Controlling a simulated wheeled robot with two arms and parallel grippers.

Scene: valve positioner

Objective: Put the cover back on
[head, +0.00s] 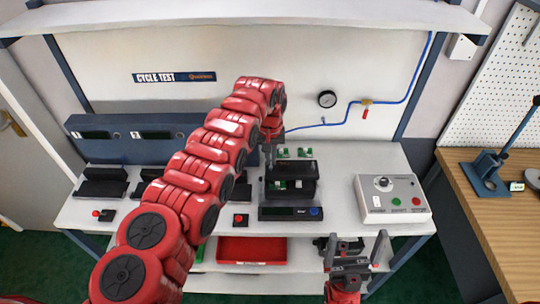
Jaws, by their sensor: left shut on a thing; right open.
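A black valve positioner (290,190) stands on the white bench near its middle, with green parts showing inside its open front. A dark piece that looks like the cover (299,168) is at its top; I cannot tell whether it touches the body. My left gripper (268,158) is shut at the left end of this dark piece, and its fingertips are partly hidden by my own arm. My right gripper (357,249) is open and empty, low in front of the bench's front edge, right of the positioner.
A grey control box (392,199) with green and red buttons stands on the right of the bench. Small green boards (304,153) lie behind the positioner. A red tray (238,250) sits on the lower shelf. Black test stations (101,183) stand at the left. Bench between positioner and control box is clear.

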